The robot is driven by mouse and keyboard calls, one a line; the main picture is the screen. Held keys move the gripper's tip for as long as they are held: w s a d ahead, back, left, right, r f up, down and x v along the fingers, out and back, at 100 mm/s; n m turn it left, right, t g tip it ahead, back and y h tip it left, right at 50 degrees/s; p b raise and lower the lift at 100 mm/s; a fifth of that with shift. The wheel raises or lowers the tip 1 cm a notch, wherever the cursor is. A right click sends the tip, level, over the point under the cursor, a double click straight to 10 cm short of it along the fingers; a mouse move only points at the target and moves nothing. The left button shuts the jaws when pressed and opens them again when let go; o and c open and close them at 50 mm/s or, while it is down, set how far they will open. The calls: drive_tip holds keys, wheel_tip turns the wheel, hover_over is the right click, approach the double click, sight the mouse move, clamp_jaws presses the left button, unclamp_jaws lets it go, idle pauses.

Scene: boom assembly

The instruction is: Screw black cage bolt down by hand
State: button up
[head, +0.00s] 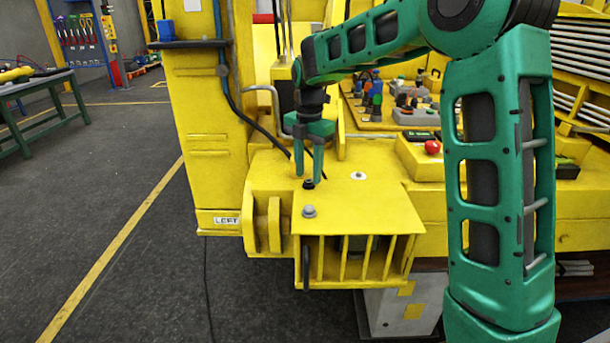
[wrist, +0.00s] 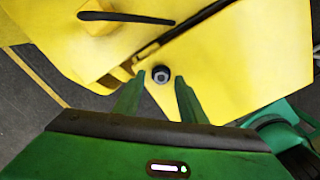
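The black cage bolt (head: 308,184) stands in the yellow plate (head: 370,210) on top of the cage. It also shows as a dark round head with a grey centre in the wrist view (wrist: 161,74). My gripper (head: 309,177) points down just above it. In the wrist view my gripper (wrist: 158,80) is open, with one green finger on each side of the bolt head and a gap to each. I cannot tell how far the bolt is screwed in.
A grey bolt (head: 309,211) sits on the plate in front of the black one, and a silver round fitting (head: 358,176) lies to the right. A yellow column (head: 200,130) stands close on the left. A red button (head: 432,147) is on a box at the right.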

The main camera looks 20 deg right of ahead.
drive_tip(key=shift+f, duration=0.65)
clamp_jaws()
drive_tip(key=shift+a, duration=0.1)
drive_tip(key=shift+m, duration=0.4)
